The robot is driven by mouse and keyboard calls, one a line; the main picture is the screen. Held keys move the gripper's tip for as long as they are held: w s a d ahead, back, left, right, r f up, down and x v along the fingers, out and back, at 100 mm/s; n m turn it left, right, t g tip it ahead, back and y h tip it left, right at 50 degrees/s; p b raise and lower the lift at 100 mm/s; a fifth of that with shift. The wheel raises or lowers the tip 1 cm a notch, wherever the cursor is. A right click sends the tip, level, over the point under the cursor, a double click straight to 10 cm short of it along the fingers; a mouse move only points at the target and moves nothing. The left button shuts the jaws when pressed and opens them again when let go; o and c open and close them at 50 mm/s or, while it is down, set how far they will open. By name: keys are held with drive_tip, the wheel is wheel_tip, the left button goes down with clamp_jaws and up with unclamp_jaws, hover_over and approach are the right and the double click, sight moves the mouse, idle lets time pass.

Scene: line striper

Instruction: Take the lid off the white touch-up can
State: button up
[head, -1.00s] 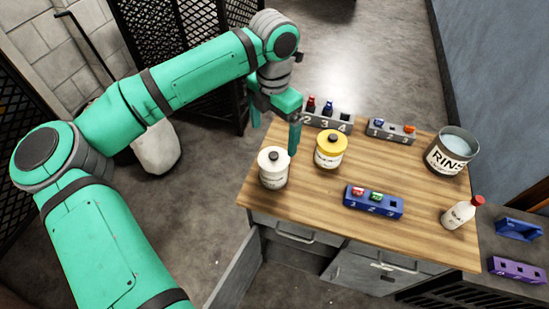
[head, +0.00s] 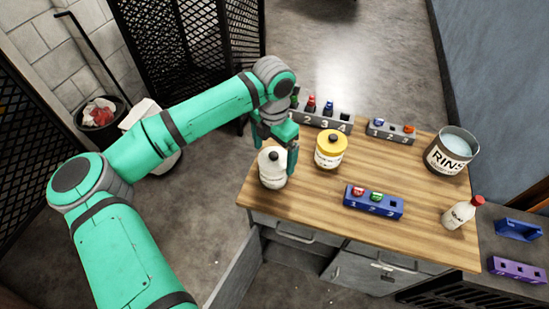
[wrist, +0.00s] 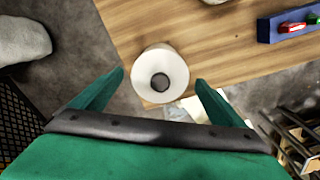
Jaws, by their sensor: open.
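The white touch-up can (head: 272,171) stands upright near the left edge of the wooden bench top (head: 330,215). Its white lid with a dark round knob (head: 272,155) is on it. In the wrist view the lid (wrist: 147,68) and its dark knob (wrist: 160,83) show from above, between and beyond the fingertips. My gripper (head: 272,152) is open and empty, close above the can; in the wrist view its two fingers (wrist: 160,80) are spread to either side of the knob. I see no contact with the lid.
A yellow-lidded can (head: 331,150) stands just right of the white can. Behind are grey numbered racks (head: 342,119) (head: 378,134). A blue rack (head: 372,207) is in front, a rinse bucket (head: 452,151) and a red-capped bottle (head: 461,213) at right. The bench's front middle is clear.

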drive_tip(key=c, duration=1.1)
drive_tip(key=shift+r, duration=0.1)
